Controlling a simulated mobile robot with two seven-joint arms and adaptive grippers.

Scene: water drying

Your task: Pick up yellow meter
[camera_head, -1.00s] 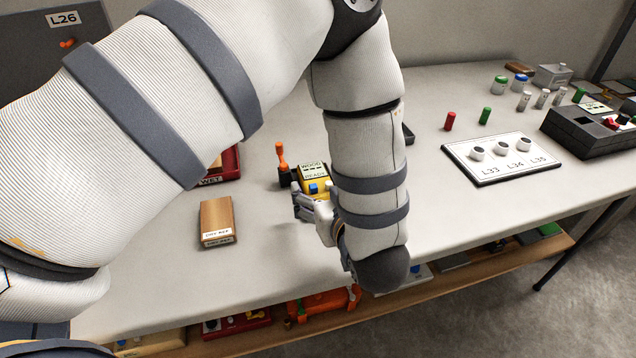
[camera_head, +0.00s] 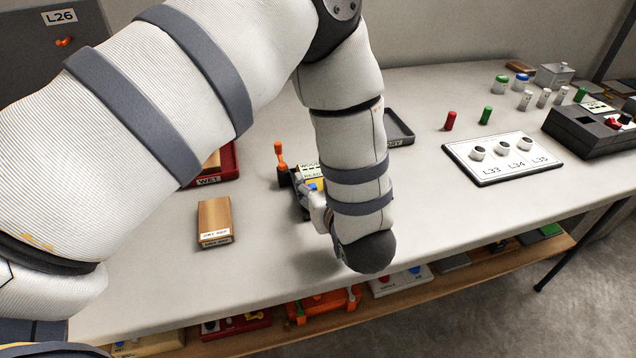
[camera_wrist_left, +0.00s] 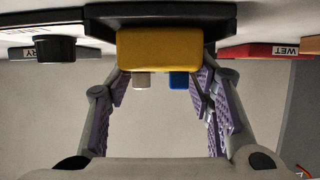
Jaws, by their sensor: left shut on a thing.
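The yellow meter (camera_head: 311,186), with a pale lettered face and a blue button, is at the middle of the table. My left arm partly hides it in the head view. Its yellow end (camera_wrist_left: 160,48) shows in the wrist view, with a blue and a pale button below it. My left gripper (camera_head: 308,193) is shut on the meter, with its fingers on either side of the yellow body. The wrist view shows the fingers (camera_wrist_left: 160,82) too. A dark holder edge lies close around the meter; I cannot tell whether they touch.
An orange-handled lever (camera_head: 281,158) stands just left of the meter. A wooden block (camera_head: 214,220) lies to the left, near a red WET tray (camera_head: 229,172). A dark tray (camera_head: 399,128) lies behind my arm. A white L33–L35 board (camera_head: 489,172) is to the right.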

